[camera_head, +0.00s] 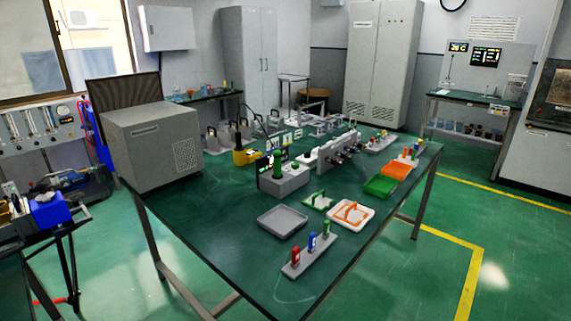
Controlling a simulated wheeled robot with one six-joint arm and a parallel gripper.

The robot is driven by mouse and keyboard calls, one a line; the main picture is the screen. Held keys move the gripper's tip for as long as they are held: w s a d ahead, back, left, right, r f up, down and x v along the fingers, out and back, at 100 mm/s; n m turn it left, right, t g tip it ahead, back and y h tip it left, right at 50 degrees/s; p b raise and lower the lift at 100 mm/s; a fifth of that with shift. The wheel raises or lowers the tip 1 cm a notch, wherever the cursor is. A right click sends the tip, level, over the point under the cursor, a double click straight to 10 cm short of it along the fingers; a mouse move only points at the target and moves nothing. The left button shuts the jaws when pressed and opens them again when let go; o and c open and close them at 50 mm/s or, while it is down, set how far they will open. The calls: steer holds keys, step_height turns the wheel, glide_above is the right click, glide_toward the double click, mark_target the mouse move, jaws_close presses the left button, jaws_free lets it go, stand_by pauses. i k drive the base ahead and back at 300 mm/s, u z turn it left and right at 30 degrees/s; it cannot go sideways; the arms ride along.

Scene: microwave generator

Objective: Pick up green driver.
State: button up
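A green driver (326,227) stands upright in a light grey rack (318,256) near the front edge of the green-topped table. A blue driver (312,242) and a red driver (295,255) stand in the same rack, with the green one at its far right end. The drivers are small in the picture, and their lower ends are hidden in the rack. My gripper is not in view.
Green (380,187) and orange (397,170) trays stand right. A large grey box (150,145) fills the table's left end.

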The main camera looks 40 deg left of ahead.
mark_target(277, 175)
steer(key=u, duration=0.25)
steer(key=i, duration=0.65)
steer(key=u, duration=1.15)
steer(key=i, duration=0.55)
steer(key=u, duration=0.55)
